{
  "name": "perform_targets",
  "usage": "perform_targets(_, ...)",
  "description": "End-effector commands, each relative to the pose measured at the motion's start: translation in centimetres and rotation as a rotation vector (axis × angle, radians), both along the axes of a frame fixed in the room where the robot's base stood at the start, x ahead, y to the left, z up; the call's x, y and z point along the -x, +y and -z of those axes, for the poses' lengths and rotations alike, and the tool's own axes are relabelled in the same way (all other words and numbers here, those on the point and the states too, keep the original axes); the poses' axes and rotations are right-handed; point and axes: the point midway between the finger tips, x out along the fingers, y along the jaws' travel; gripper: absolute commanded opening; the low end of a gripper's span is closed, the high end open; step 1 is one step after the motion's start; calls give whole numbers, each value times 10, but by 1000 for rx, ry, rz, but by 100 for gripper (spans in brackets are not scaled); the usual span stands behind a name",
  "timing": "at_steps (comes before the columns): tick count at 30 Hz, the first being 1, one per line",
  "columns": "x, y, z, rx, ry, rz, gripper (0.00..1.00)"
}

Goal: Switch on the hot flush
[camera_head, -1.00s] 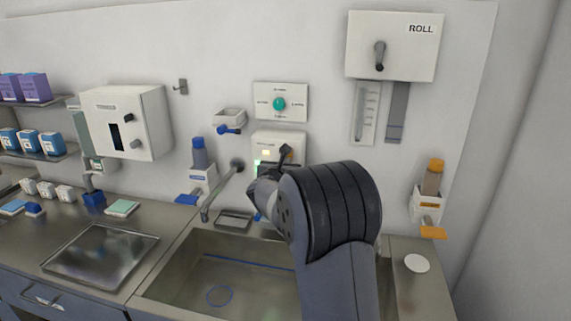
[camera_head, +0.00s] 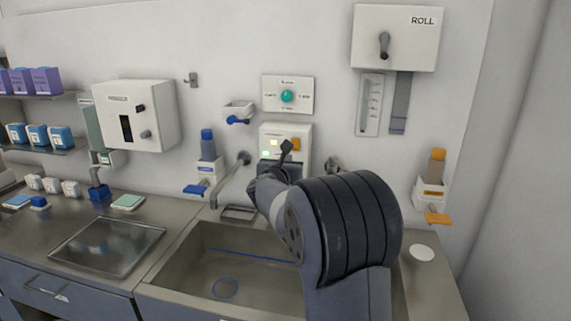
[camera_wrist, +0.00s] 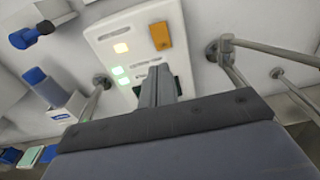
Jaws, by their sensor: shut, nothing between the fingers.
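A white wall unit (camera_head: 304,131) hangs above the sink, with a pale yellow lit square (camera_head: 273,142), an orange square (camera_head: 296,143) and green lights (camera_head: 266,154). Its lettering is too small to read, so I cannot tell which part is the hot flush. In the wrist view the orange square (camera_wrist: 160,35) is at the upper right of the unit (camera_wrist: 108,33), the yellow square (camera_wrist: 121,47) to its left, green lights (camera_wrist: 120,72) lower. My gripper (camera_head: 287,145) is shut and empty, in front of the unit just below the orange square (camera_wrist: 160,35); contact is unclear.
Metal taps (camera_head: 229,180) flank the unit above a steel sink (camera_head: 190,262). A dial panel (camera_head: 305,92) is above. Blue-capped (camera_head: 208,146) and orange-capped (camera_head: 435,170) dispensers stand on either side. The roll holder (camera_head: 429,45) is at upper right. My arm hides part of the sink.

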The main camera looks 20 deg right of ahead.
Motion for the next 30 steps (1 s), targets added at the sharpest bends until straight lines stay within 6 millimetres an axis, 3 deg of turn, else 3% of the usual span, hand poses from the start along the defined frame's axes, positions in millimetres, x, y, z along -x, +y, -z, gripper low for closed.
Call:
perform_targets(13, 58, 39, 13, -1, 2, -1, 0)
perform_targets(30, 70, 46, 13, -2, 3, 2, 0)
